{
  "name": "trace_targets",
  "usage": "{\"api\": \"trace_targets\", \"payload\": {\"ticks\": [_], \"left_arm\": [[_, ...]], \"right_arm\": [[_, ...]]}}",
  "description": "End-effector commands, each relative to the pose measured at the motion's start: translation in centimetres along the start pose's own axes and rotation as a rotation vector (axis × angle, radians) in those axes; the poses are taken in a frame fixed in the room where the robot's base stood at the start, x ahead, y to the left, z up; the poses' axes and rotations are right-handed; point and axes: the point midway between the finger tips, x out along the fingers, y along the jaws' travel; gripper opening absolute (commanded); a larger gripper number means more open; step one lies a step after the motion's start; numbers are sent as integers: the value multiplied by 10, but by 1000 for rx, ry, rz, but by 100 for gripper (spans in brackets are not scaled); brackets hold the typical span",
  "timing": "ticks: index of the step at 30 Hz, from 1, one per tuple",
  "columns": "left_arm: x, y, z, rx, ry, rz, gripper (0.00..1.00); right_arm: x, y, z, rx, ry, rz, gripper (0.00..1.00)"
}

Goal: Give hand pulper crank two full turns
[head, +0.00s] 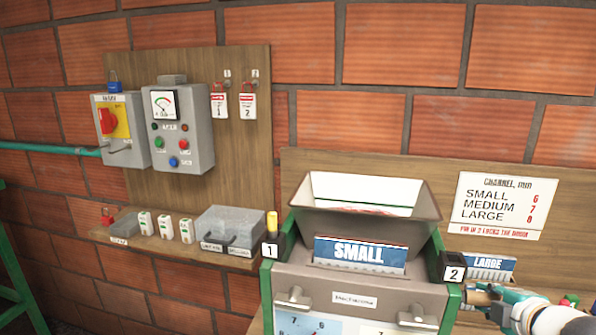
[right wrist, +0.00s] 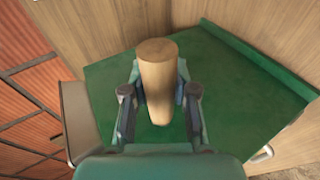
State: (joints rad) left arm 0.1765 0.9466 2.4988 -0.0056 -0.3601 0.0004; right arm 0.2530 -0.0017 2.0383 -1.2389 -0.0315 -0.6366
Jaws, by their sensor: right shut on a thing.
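The hand pulper (head: 360,278) stands at the lower right of the head view, with a grey hopper (head: 425,200) on top and a "SMALL" plate (head: 360,254) at its front. My right gripper (head: 474,294) is at the pulper's right side, below the block marked 2. In the right wrist view, the jaws of this gripper (right wrist: 158,98) are shut around a wooden cylindrical handle (right wrist: 157,58), which I take for the crank grip. The crank arm itself is hidden in the head view. My left gripper is not in view.
A board on the brick wall carries a red rotary switch (head: 108,121), a control box (head: 178,135) and two tags. A shelf below holds a grey box (head: 228,226) and small parts. A "LARGE" plate (head: 490,266) stands right of the pulper, near my right arm.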

Motion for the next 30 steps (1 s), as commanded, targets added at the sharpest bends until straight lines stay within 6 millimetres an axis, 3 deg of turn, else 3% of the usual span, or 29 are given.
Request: {"api": "trace_targets", "payload": {"ticks": [2,13,24,30], "left_arm": [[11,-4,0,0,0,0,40],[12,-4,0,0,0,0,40],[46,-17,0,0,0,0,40],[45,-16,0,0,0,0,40]], "right_arm": [[0,-15,0,4,-1,-6,0],[-3,-15,-1,4,0,-2,0],[0,-50,0,4,-1,2,0],[-2,-49,0,4,-1,2,0]]}}
